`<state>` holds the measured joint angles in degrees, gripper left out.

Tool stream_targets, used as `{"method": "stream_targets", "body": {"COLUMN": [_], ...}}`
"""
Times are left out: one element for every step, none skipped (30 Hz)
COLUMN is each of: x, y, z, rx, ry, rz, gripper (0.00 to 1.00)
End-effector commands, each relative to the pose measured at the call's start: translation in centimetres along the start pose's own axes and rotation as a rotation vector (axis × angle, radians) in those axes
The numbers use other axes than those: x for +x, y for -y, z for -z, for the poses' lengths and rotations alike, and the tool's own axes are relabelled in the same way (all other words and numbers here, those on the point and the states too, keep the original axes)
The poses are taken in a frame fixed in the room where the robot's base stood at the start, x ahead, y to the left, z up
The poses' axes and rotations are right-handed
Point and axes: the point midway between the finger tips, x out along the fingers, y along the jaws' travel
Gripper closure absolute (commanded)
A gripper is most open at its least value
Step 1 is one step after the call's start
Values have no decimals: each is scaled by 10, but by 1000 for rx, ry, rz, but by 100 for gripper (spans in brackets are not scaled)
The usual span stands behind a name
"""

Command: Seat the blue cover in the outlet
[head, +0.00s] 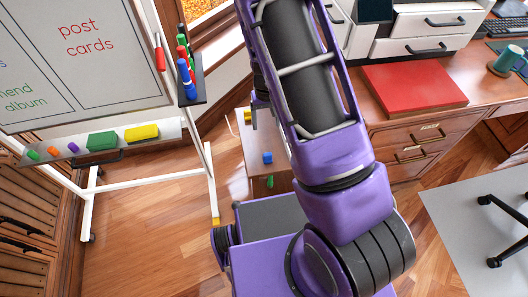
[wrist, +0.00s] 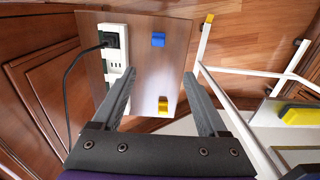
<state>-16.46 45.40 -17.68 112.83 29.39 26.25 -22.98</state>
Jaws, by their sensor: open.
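The blue cover (wrist: 158,39) is a small blue block on a brown wooden surface in the wrist view. It also shows as a small blue block in the head view (head: 267,158), left of my arm. The outlet (wrist: 115,62) is a white strip with dark openings, left of the cover. A dark plug with a black cord sits at its far end. My gripper (wrist: 159,76) is open and empty, its fingers spread on this side of the blue cover and apart from it. The head view does not show my gripper's fingers.
A yellow block (wrist: 163,106) is on the same wooden surface, between my fingers in the picture. The black cord (wrist: 68,75) runs off left. A white whiteboard stand (head: 150,185) is at the left, with a marker tray. A desk (head: 425,108) with a red folder is right.

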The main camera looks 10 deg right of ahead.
Motion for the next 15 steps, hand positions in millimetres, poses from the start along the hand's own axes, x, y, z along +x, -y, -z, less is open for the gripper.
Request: {"method": "stream_targets", "body": {"x": [9, 14, 22, 29, 36, 45, 51, 58, 67, 73, 80, 88, 93, 98, 104], "y": [-1, -1, -1, -1, 0, 0, -1, -1, -1, -1, -1, -1, -1, -1, -1], "z": [-1, -1, -1, -1, -1, -1, -1, -1, -1, -1, -1, -1, -1, -1, 0], "rx": [1, 0, 0, 1, 1, -1, 1, 1, 0, 1, 1, 0, 1, 1, 1], "ry": [4, 5, 4, 4, 5, 4, 4, 4, 4, 3, 2, 3, 2, 2, 1], "rz": [0, 0, -1, -1, 0, -1, -1, -1, -1, -1, -1, 0, 0, -1, -1], "gripper": [24, 24, 24, 24, 24, 24, 24, 24, 24, 24, 24, 24, 24, 24, 24]}}
